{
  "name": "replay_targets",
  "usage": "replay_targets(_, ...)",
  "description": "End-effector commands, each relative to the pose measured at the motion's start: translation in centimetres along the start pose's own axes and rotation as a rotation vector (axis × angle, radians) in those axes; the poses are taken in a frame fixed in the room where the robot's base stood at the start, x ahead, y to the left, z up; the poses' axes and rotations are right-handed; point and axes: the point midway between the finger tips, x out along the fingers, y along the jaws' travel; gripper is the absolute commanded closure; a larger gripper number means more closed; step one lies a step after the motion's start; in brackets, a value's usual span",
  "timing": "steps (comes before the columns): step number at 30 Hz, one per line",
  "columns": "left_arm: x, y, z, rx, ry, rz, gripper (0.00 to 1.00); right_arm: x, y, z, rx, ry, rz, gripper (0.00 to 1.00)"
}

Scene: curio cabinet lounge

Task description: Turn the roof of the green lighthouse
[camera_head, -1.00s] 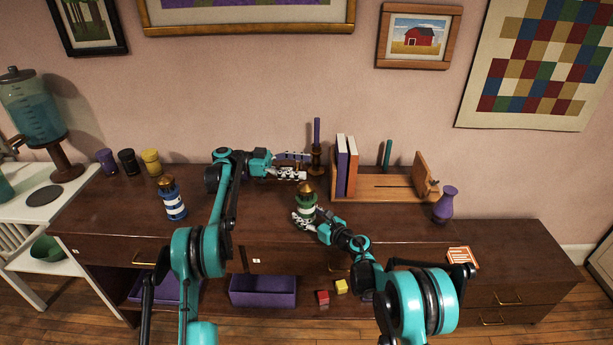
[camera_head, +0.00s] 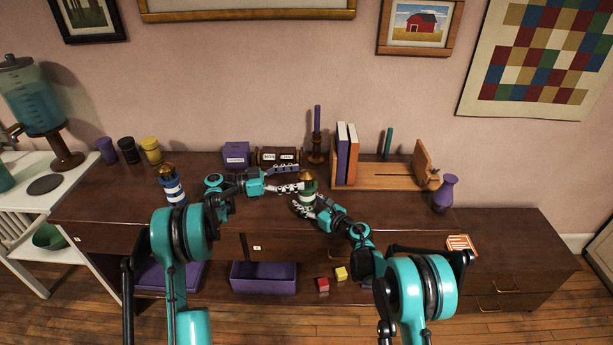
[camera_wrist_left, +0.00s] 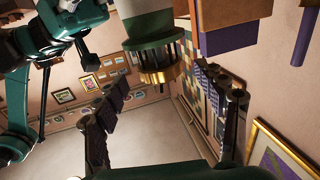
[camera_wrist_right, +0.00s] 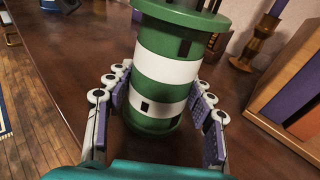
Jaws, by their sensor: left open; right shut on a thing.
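The green lighthouse (camera_head: 307,190) stands upright on the dark wood cabinet top, with green and white bands and a brass-coloured roof. My right gripper (camera_head: 304,209) is shut on its lower body; the right wrist view shows the fingers on both sides of the banded tower (camera_wrist_right: 168,68). My left gripper (camera_head: 300,179) is open beside the top of the lighthouse. In the left wrist view, which looks upside down, the brass roof (camera_wrist_left: 160,75) lies between and beyond the open fingers, apart from them. The roof is out of the right wrist view.
A blue-striped lighthouse (camera_head: 172,187) stands to the left. Behind are a purple box (camera_head: 237,154), a candlestick (camera_head: 316,150) and upright books (camera_head: 346,155) in a wooden rack. A purple vase (camera_head: 445,194) stands at right.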

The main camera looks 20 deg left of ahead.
Motion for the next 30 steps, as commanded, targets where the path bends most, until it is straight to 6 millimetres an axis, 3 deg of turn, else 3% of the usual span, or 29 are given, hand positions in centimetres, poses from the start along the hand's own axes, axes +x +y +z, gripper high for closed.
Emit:
replay_targets(6, 3.2, 0.0, 0.0, 0.000, 0.000, 0.002, 0.30, 0.0, 0.1, -0.1, -0.002, 0.001, 0.002, 0.98)
replay_targets(18, 4.0, 0.0, 0.0, 0.000, 0.000, 0.000, 0.30, 0.0, 0.1, -0.1, -0.001, 0.001, 0.002, 0.98)
replay_targets(20, 4.0, 0.0, 0.0, 0.000, 0.000, 0.000, 0.43, 0.0, 0.1, -0.1, -0.001, 0.001, 0.002, 0.98)
replay_targets(24, 4.0, 0.0, 0.0, 0.000, 0.000, 0.000, 0.80, 0.0, 0.1, -0.1, -0.001, 0.001, 0.002, 0.98)
replay_targets(30, 4.0, 0.0, 0.0, 0.000, 0.000, 0.013, 0.81, 0.0, 0.1, -0.1, -0.002, 0.001, 0.001, 0.98)
